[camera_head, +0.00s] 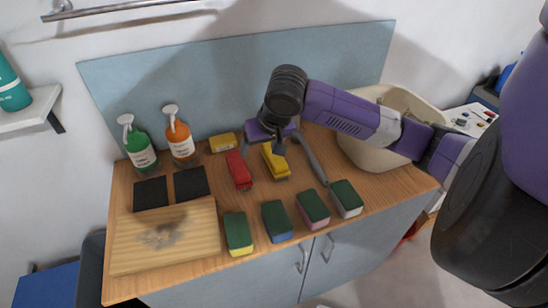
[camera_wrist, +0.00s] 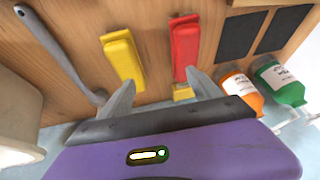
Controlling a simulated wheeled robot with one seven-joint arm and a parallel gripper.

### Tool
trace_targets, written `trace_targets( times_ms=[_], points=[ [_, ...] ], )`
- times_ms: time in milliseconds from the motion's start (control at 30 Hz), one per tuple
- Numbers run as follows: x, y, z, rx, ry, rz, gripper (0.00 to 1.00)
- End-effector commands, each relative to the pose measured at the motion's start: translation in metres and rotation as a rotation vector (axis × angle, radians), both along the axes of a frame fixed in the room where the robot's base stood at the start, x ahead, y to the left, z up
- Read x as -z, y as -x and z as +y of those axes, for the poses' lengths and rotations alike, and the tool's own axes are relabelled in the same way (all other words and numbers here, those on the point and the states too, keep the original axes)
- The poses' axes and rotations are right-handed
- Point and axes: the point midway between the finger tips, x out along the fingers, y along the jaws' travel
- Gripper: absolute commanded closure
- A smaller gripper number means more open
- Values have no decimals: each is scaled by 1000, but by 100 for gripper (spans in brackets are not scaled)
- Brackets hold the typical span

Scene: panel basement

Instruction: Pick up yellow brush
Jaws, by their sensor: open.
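The yellow brush (camera_head: 275,160) lies on the wooden counter, to the right of a red brush (camera_head: 238,170). In the wrist view the yellow brush (camera_wrist: 123,57) is on the left and the red brush (camera_wrist: 185,45) on the right. My gripper (camera_wrist: 159,80) is open and empty. Its left fingertip is near the lower end of the yellow brush, its right one near the lower end of the red brush. In the head view my gripper (camera_head: 275,140) is over the far end of the yellow brush and partly hides it; I cannot tell its height.
A small yellow block (camera_head: 222,142) lies left of my gripper. A grey-handled tool (camera_head: 312,158) lies to the right, before a basin (camera_head: 372,155). Several sponges (camera_head: 275,222) line the front edge. Green (camera_head: 138,148) and orange bottles (camera_head: 180,142) stand at the back left.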

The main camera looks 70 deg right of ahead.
Motion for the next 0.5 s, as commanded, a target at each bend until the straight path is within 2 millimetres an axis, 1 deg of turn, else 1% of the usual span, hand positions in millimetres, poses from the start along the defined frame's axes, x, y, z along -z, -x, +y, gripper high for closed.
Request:
trace_targets(
  times_ms=[33, 100, 167, 267, 500],
  points=[
    [1, 16, -12, 26, 13, 39, 27],
    [3, 30, -20, 51, 21, 74, 27],
    [6, 36, -25, 63, 23, 92, 27],
    [14, 38, -29, 69, 24, 101, 27],
    [34, 32, -38, 69, 26, 100, 27]
  ],
)
